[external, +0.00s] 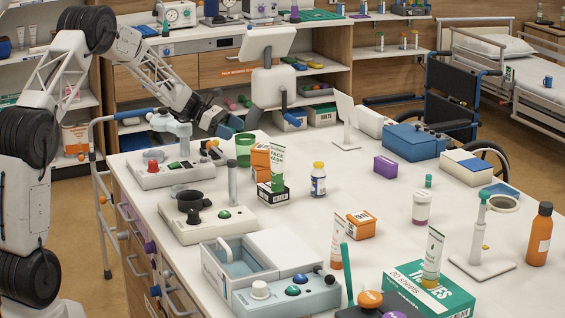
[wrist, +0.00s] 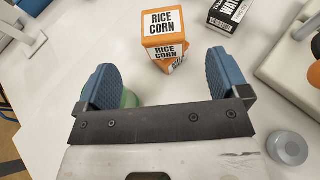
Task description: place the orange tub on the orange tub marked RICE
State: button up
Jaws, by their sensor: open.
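In the wrist view an orange tub (wrist: 150,48) with a white label reading RICE CORN sits on top of another orange tub (wrist: 188,60). The lower tub is turned a little and mostly hidden; part of its label shows. In the external view the stack (external: 261,158) stands on the table, partly behind a face wash tube. My gripper (external: 232,124) is open and empty, above and to the left of the stack. In the wrist view its blue fingers (wrist: 160,80) are apart, with the stack beyond them, not between them. Another orange tub (external: 361,224) stands further right.
A green cup (external: 244,150) stands close to the stack, partly behind a finger in the wrist view. The face wash tube (external: 278,166) and a dark box (external: 273,194) are beside the stack. A pill bottle (external: 318,180) is to the right. The table middle has free room.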

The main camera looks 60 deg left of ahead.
jog(key=w+d+r+n+t+y, duration=0.35)
jog(key=d+r+n+y, duration=0.25)
jog(key=d+r+n, duration=0.6)
jog(key=s+d+r+n+y, duration=0.5)
jog(key=s+d+r+n, duration=0.35)
jog(key=d+n, duration=0.2)
jog(key=s+d+f+n+g, duration=0.3)
jog(key=s+d+n, duration=0.4)
jog(key=s, duration=0.7)
jog(key=s+d+f+n+g+h, duration=0.1)
jog(key=s+d+f+n+g, duration=0.1)
jog(key=s+d+n+g, duration=0.2)
jog(key=s+d+f+n+g, duration=0.3)
jog(key=s+d+n, duration=0.8)
jog(key=s, duration=1.3)
jog(key=d, duration=0.4)
jog(key=shift+d+f+g+h, duration=0.15)
jog(key=shift+f+g+h, duration=0.2)
jog(key=shift+h, duration=0.05)
